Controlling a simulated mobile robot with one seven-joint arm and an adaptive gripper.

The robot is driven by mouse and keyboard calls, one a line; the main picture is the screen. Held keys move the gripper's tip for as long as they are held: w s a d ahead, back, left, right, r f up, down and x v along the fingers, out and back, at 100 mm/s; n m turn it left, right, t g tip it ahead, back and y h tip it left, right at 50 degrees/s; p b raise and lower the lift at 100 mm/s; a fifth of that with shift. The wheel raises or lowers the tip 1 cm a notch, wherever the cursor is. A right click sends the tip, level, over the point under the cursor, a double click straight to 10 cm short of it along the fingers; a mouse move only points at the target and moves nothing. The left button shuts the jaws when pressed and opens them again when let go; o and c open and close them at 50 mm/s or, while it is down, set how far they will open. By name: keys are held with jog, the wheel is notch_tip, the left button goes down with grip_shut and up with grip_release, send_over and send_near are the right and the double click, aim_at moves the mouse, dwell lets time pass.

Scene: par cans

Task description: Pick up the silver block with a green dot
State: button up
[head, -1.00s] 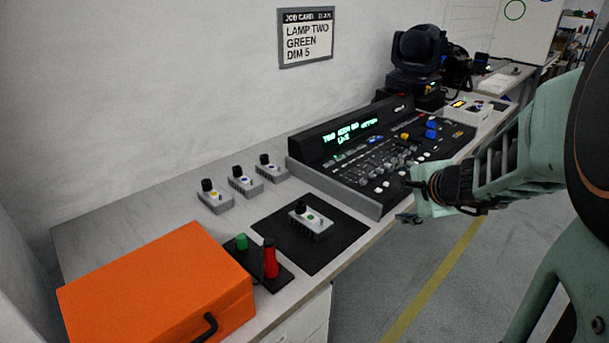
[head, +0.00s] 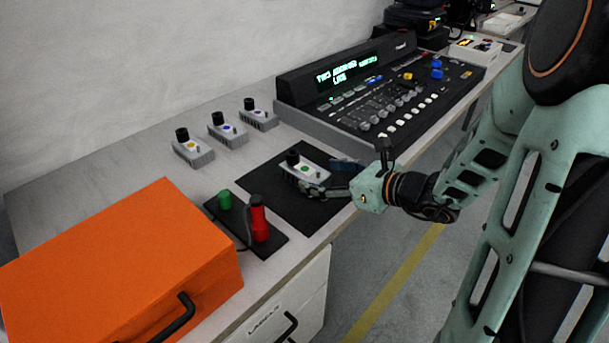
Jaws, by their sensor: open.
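The silver block with a green dot (head: 306,171) sits on the black mat (head: 262,180) near the table's front edge. It has a black knob on top at its left end. My gripper (head: 325,177) is open at the block's right end, low over the mat. One finger shows behind the block's right end and the other in front of it. I cannot tell whether either finger touches the block.
Three similar silver blocks (head: 193,152) stand in a row at the back left, with differently coloured dots. An orange case (head: 120,260) and a black base with green and red lamps (head: 258,222) stand at the left front. A control desk (head: 390,95) stands behind my gripper.

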aim_at(307, 170)
jog(key=b+x, duration=0.1)
jog(key=x, duration=0.5)
jog(key=shift+w+a+r, duration=0.1)
jog(key=shift+w+a, duration=0.05)
jog(key=shift+w, duration=0.1)
jog(key=shift+c, duration=0.3)
jog(key=shift+r, duration=0.1)
jog(key=c, duration=1.7)
jog(key=shift+c, duration=0.2)
